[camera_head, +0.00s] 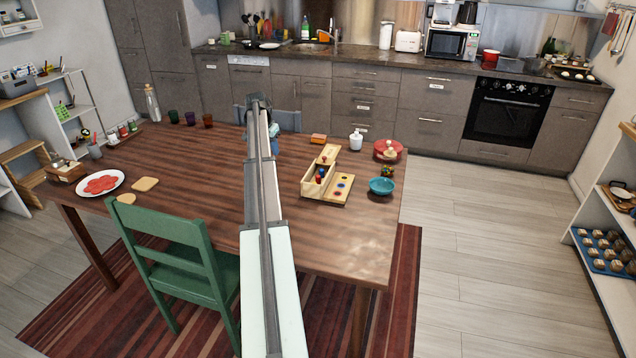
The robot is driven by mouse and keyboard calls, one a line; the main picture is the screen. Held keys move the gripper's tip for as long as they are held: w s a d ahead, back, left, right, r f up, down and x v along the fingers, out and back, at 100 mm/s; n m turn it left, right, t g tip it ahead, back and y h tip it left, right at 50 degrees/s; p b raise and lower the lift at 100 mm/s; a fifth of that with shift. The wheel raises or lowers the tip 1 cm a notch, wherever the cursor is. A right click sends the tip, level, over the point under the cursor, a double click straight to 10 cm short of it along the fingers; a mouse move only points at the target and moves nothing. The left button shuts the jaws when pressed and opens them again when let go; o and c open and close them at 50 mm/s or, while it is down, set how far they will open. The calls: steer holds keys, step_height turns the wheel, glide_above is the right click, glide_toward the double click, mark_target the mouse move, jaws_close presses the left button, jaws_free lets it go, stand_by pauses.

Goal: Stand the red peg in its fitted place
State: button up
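A light wooden box (313,188) stands on the table right of my arm, with a raised wooden part at its back. A small red peg (321,172) shows in the box, close to a blue piece (319,180). A flat wooden board (335,197) lies along the box's right side and bears several coloured round spots, one of them red. They are too small to tell whether they are holes. My arm reaches over the table, left of the box. My gripper (274,140) is at its far end, mostly hidden behind the arm, so its fingers cannot be made out.
A green chair (180,250) stands at the near side. The table's front right area is clear.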

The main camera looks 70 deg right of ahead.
steer(key=s+d+r+m+y, duration=0.1)
steer(key=s+d, duration=0.1)
steer(key=s, duration=0.7)
steer(key=s+d+r+y, duration=0.1)
steer(key=s+d+y, duration=0.15)
steer(key=s, duration=0.65)
glide_above(318, 176)
steer(key=shift+t+h, duration=0.4)
steer(key=shift+h, duration=0.05)
steer(key=f, duration=0.5)
steer(key=d+f, duration=0.1)
steer(key=f, duration=0.2)
steer(key=shift+s+f, duration=0.2)
steer(key=shift+w+a+f, duration=0.1)
steer(key=shift+a+f, duration=0.05)
steer(key=shift+f, duration=0.7)
steer(key=shift+w+a+f, duration=0.1)
steer(key=shift+a+f, duration=0.05)
steer(key=shift+f, duration=0.75)
steer(key=shift+a+f, duration=0.15)
steer(key=shift+f, duration=0.7)
jaws_close()
